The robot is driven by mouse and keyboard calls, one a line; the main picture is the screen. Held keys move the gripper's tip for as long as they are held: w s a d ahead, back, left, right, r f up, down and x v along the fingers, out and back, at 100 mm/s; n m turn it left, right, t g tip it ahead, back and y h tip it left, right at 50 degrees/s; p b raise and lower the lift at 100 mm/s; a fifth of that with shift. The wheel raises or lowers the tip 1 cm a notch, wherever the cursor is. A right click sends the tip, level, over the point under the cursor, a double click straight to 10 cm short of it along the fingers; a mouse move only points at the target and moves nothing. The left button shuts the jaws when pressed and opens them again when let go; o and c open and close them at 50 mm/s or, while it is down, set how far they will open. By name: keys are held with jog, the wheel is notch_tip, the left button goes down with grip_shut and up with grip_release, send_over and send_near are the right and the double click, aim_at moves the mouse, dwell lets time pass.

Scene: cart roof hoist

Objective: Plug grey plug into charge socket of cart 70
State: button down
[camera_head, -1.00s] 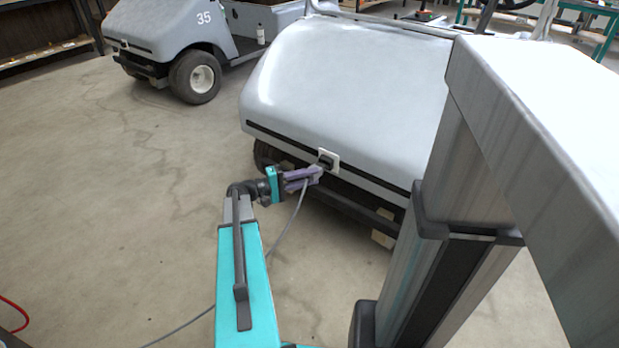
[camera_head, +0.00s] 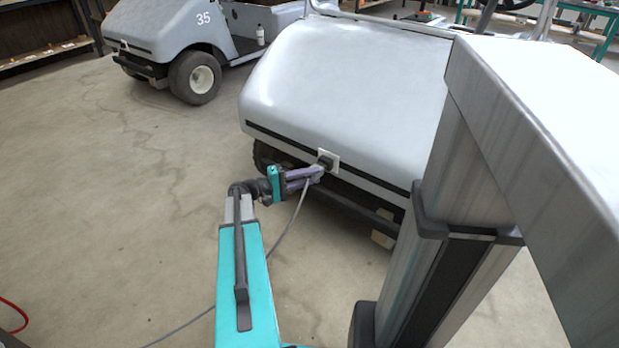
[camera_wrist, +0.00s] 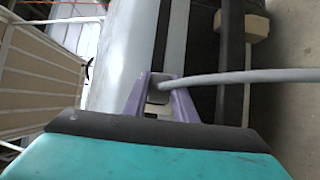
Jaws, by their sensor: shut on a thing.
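My gripper (camera_head: 316,173) is at the front of the near grey cart (camera_head: 345,85), its purple fingers shut on the grey plug (camera_wrist: 159,92). The plug's grey cable (camera_head: 290,222) hangs down from the gripper to the floor. The charge socket (camera_head: 329,160) is a white plate with a dark middle on the cart's front, at the black trim strip. The plug end is right at the socket; whether it is seated inside I cannot tell, as the fingers and plug cover the contact. No number shows on this near cart.
Another grey cart marked 35 (camera_head: 165,40) stands at the back left. The near cart's dark bumper bar (camera_head: 350,203) runs below the socket. A red cable (camera_head: 14,312) lies at the lower left. The concrete floor at left is clear.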

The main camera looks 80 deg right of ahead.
jog(key=shift+s+d, duration=0.35)
jog(key=shift+d, duration=0.25)
jog(key=shift+s+d, duration=0.3)
jog(key=shift+d, duration=0.25)
dwell(0.4)
jog(key=c, duration=1.4)
grip_release()
jog(key=p+v, duration=0.2)
jog(key=v, duration=1.1)
jog(key=shift+w+a+p, duration=0.25)
jog(key=shift+w+p, duration=0.05)
